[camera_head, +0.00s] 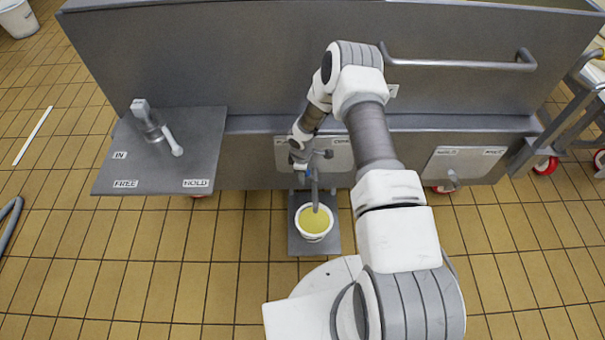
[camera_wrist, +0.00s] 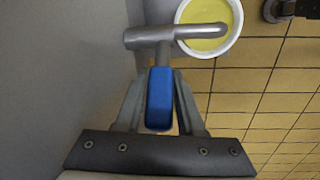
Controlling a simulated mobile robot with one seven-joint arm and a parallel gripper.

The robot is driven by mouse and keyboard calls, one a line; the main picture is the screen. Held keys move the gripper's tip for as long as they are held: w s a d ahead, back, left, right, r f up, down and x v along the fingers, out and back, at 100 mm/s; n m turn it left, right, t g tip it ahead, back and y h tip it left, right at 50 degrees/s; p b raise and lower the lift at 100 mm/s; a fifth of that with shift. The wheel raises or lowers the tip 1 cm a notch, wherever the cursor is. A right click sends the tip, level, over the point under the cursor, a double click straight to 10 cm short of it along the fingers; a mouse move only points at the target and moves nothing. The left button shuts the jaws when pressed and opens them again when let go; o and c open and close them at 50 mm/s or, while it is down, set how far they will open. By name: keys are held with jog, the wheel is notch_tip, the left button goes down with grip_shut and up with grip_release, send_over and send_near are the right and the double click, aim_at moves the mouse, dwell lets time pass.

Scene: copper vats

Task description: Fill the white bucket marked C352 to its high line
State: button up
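A white bucket (camera_head: 329,234) with yellow liquid in it stands on a grey plate below the vat's tap. I cannot read any mark or fill line on it. The bucket also shows in the wrist view (camera_wrist: 238,20), with the metal spout (camera_wrist: 205,31) reaching over it. My gripper (camera_head: 304,170) is at the tap, above and behind the bucket. In the wrist view my gripper (camera_wrist: 160,80) has its two fingers closed against the sides of the blue tap handle (camera_wrist: 159,100). I cannot tell whether liquid is running from the spout.
The grey vat (camera_head: 240,60) fills the back, with a rail (camera_head: 460,65) on it. A side plate (camera_head: 190,140) at left is labelled IN, FREE and HOLD and carries a lever (camera_head: 172,140). Another labelled panel (camera_head: 455,165) is at right. A wheeled cart (camera_head: 575,120) stands far right. Tiled floor at left is mostly clear.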

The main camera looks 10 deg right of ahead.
grip_shut()
dwell(1.1)
